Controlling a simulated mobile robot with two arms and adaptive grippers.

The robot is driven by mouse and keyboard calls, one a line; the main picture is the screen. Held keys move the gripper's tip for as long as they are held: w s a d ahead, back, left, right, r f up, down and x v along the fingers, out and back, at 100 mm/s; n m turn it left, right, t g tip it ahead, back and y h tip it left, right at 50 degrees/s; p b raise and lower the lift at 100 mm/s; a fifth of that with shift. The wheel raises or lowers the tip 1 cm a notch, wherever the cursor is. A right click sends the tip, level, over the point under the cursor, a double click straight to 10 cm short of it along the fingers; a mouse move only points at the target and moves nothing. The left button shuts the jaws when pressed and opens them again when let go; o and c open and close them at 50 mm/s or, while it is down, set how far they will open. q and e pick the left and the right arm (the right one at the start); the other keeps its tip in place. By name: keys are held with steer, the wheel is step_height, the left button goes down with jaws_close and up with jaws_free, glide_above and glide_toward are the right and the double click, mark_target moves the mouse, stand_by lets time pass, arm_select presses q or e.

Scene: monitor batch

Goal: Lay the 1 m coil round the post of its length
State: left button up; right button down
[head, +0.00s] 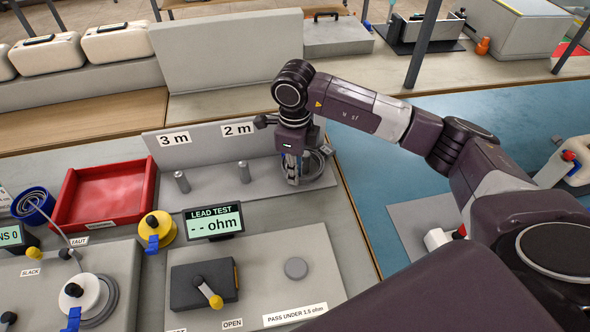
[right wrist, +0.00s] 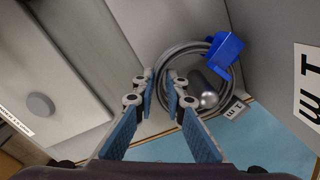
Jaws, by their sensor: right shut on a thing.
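My right gripper (head: 293,172) is at the right end of the grey post rack (head: 225,190). In the right wrist view its fingers (right wrist: 166,84) are shut on the near-left side of the grey coil (right wrist: 178,52). The coil also shows beside the gripper in the head view (head: 319,164). It carries a blue clip (right wrist: 224,50) and a small white tag (right wrist: 235,109). A metal post (right wrist: 208,99) shows inside the ring, next to the 1 M sign (right wrist: 308,82). I cannot tell how low the coil sits. My left gripper is out of view.
Two bare posts stand by the 3 m (head: 182,181) and 2 m (head: 243,173) signs. A red tray (head: 105,193), yellow spool (head: 160,230) and LEAD TEST display (head: 213,221) reading "-- ohm" lie left and front. A test box (head: 203,286) stands in front.

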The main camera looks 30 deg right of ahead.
steer(key=shift+f, duration=0.45)
steer(key=shift+f+b, duration=0.35)
steer(key=shift+b, duration=0.15)
steer(key=c, duration=1.9)
jaws_free()
step_height(320, 180, up, 12)
steer(key=shift+r, duration=0.1)
steer(key=shift+s, duration=0.15)
